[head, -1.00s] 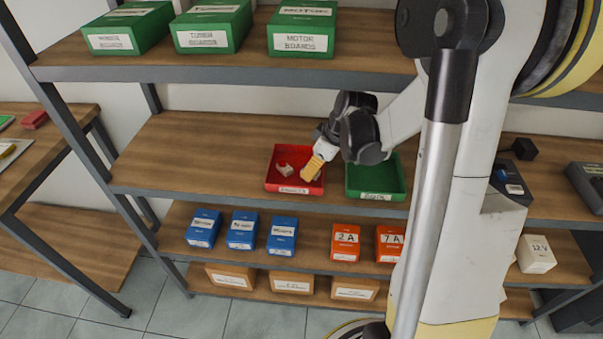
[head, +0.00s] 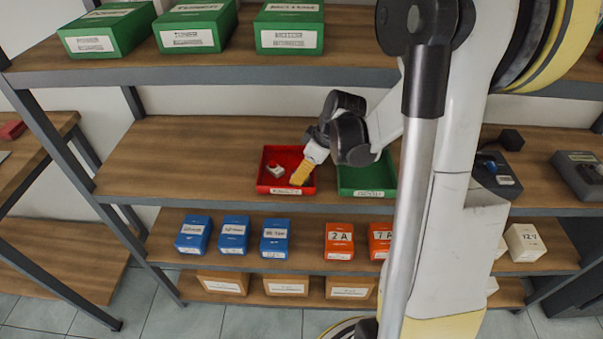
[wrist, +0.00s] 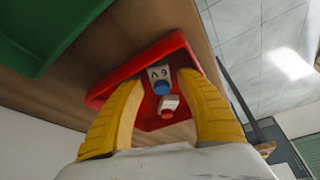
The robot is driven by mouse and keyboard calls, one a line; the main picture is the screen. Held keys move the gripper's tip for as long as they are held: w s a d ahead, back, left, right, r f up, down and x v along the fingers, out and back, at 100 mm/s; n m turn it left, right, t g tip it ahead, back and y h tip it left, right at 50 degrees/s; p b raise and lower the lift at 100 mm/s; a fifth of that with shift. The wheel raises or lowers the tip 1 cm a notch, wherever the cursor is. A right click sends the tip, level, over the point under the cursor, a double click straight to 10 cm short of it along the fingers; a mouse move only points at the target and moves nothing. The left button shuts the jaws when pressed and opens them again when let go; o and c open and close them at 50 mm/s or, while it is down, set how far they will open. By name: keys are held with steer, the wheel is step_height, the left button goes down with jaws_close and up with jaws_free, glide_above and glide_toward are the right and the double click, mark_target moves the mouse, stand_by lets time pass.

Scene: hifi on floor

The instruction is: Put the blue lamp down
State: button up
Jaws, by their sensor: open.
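The blue lamp (wrist: 161,84), a small white-bodied piece with a blue cap, is in the red tray (wrist: 98,101) in the wrist view. My gripper (wrist: 161,81) is open, its yellow fingers on either side of the blue lamp with gaps visible. A second small white piece with a red cap (wrist: 168,105) is nearer the camera in the tray. In the head view my gripper (head: 300,175) reaches down into the right part of the red tray (head: 272,189). One small white piece (head: 276,171) shows left of the fingers; the fingers hide the rest.
A green tray (head: 366,191) stands just right of the red one. The shelf board (head: 180,165) left of the trays is clear. A shelf with green boxes (head: 289,30) hangs above. Blue boxes (head: 234,235) and orange boxes (head: 339,241) stand below.

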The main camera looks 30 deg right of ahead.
mark_target(308, 178)
steer(key=p+v, duration=0.1)
steer(key=v, duration=0.3)
steer(key=shift+r+p, duration=0.2)
steer(key=shift+p, duration=0.1)
steer(key=s+d, duration=0.2)
steer(key=s, duration=0.1)
steer(key=s+d+p, duration=0.1)
steer(key=s+d, duration=0.1)
steer(key=s, duration=0.2)
steer(key=s+d, duration=0.2)
steer(key=s, duration=0.1)
steer(key=shift+s+d+p, duration=0.15)
steer(key=shift+d+p, duration=0.1)
steer(key=shift+p, duration=0.15)
